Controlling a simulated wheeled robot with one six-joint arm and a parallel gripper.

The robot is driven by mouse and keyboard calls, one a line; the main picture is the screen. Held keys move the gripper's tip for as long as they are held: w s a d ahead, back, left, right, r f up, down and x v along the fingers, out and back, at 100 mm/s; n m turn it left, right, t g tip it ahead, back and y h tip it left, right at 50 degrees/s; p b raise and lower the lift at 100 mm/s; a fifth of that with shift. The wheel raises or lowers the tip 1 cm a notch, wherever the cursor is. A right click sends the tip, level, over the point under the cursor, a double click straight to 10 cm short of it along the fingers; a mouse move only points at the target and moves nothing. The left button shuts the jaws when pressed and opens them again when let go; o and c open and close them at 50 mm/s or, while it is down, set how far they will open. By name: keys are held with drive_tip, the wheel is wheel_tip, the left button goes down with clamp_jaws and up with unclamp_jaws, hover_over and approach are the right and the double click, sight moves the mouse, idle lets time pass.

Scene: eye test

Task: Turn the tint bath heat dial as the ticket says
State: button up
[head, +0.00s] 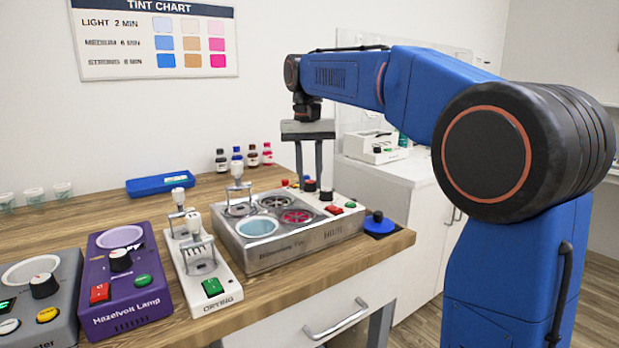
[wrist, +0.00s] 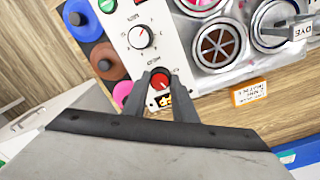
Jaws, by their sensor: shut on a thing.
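The tint bath (head: 262,262) is a silver unit on the wooden bench, with round wells and a white control strip at its right. In the wrist view, my gripper (wrist: 160,82) is shut on a small red-topped dial (wrist: 160,80) on the white panel (wrist: 122,22). A small display with orange digits (wrist: 165,101) sits beside this dial, partly hidden by a finger. Another dial (wrist: 141,37), with a pointer and scale marks, stands apart on the same panel. In the head view, my gripper (head: 311,184) reaches down to the back of the strip. The panel lettering is too small to read.
A blue round knob on a pad (head: 378,222) stands right of the bath. A white spindle device (head: 212,290) and purple lamp box (head: 128,290) stand left. Bottles (head: 237,158) stand behind.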

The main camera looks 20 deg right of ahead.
sight(310, 181)
drive_tip(key=m, duration=0.5)
drive_tip(key=shift+m, duration=0.3)
drive_tip(key=m, duration=0.5)
drive_tip(key=shift+d, duration=0.1)
drive_tip(key=shift+m, duration=0.4)
drive_tip(key=o, duration=1)
drive_tip(key=shift+o, duration=0.2)
drive_tip(key=shift+r, duration=0.1)
wheel_tip(310, 181, up, 12)
drive_tip(key=shift+w, duration=0.2)
drive_tip(key=shift+s, duration=0.1)
